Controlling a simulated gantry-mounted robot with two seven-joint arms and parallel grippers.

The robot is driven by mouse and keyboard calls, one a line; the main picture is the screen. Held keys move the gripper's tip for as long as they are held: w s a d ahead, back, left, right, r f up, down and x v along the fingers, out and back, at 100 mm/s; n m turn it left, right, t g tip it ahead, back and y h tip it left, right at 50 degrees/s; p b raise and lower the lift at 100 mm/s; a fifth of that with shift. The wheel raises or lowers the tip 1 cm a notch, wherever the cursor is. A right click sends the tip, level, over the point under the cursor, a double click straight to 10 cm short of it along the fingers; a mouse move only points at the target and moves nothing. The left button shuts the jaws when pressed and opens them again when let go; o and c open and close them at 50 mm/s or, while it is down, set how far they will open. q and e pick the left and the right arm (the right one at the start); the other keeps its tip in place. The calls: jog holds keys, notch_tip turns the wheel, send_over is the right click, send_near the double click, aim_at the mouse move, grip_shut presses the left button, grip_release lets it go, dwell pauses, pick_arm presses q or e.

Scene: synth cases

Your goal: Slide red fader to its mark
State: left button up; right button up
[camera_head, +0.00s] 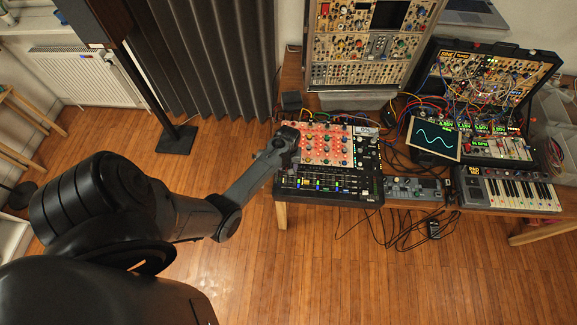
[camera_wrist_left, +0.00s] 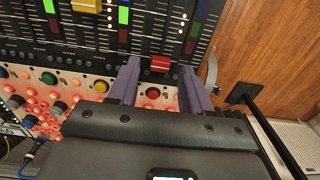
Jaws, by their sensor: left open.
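The red fader cap (camera_wrist_left: 160,63) shows in the left wrist view, in a slot of the black fader panel (camera_wrist_left: 110,45) beside the pink knob panel. My left gripper (camera_wrist_left: 162,75) is open, with one finger on each side of the cap in this view. I cannot tell whether the fingers touch it or how high they are above it. The fader's mark cannot be made out. In the head view the left gripper (camera_head: 292,150) is at the left edge of the mixer (camera_head: 367,190), over the pink panel side; the red cap cannot be picked out there.
A red knob (camera_wrist_left: 153,93) lies between the fingers, nearer the wrist. A yellow fader cap (camera_wrist_left: 87,5) is farther along the panel. A small black device (camera_head: 414,189) and keyboard (camera_head: 520,193) stand right of the mixer. Cables (camera_head: 400,228) hang at the table front.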

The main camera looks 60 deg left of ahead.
pick_arm(q)
jog(key=shift+f, duration=0.55)
jog(key=shift+c, duration=0.5)
grip_shut()
